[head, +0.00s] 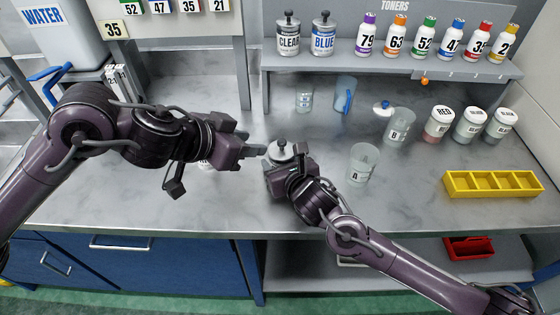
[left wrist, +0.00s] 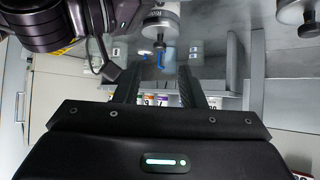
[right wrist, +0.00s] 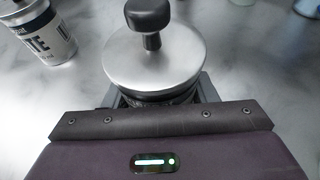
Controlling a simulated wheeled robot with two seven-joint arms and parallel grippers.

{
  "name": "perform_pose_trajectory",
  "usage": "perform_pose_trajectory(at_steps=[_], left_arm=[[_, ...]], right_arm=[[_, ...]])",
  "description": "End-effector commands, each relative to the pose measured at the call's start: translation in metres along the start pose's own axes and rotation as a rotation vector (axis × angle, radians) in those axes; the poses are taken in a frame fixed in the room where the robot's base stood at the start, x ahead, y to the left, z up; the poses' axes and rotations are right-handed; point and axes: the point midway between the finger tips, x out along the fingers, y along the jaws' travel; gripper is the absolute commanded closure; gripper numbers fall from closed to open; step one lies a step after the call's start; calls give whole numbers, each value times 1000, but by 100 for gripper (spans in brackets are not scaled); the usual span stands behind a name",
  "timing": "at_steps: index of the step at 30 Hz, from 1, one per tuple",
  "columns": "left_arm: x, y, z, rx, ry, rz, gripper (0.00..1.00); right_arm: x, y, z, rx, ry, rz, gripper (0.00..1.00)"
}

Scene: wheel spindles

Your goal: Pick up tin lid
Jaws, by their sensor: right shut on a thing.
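A tin with a round silver lid (right wrist: 155,60) and a black knob (right wrist: 148,15) is in front of my right gripper (right wrist: 155,98), which is shut on the tin's body below the lid. The lid sits level on top of the tin. In the head view the lid (head: 283,153) shows just above my right gripper (head: 283,172). My left gripper (head: 254,143) is just left of the lid and points at it. Its fingers are apart with nothing between them in the left wrist view (left wrist: 160,88). The knob (left wrist: 159,47) shows beyond them there.
Another labelled tin (right wrist: 45,32) stands beside the held one, mostly hidden by my left gripper in the head view. Cup A (head: 362,163), cup B (head: 398,127) and a yellow tray (head: 492,195) stand to the right. A toner shelf (head: 380,62) runs along the back.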

Motion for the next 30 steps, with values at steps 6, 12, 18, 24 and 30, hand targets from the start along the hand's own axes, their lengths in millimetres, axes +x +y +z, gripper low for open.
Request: perform_pose_trajectory(at_steps=[6,12,18,24,30], left_arm=[[0,0,0,0,0,0,64],[1,0,-1,8,-2,3,57],[14,5,-11,145,-44,51,57],[34,10,-26,438,-147,133,57],[46,15,-41,776,-266,221,57]], right_arm=[[0,0,0,0,1,0,77],[0,0,0,0,1,0,77],[0,0,0,0,1,0,77],[0,0,0,0,0,0,77],[0,0,0,0,1,0,77]])
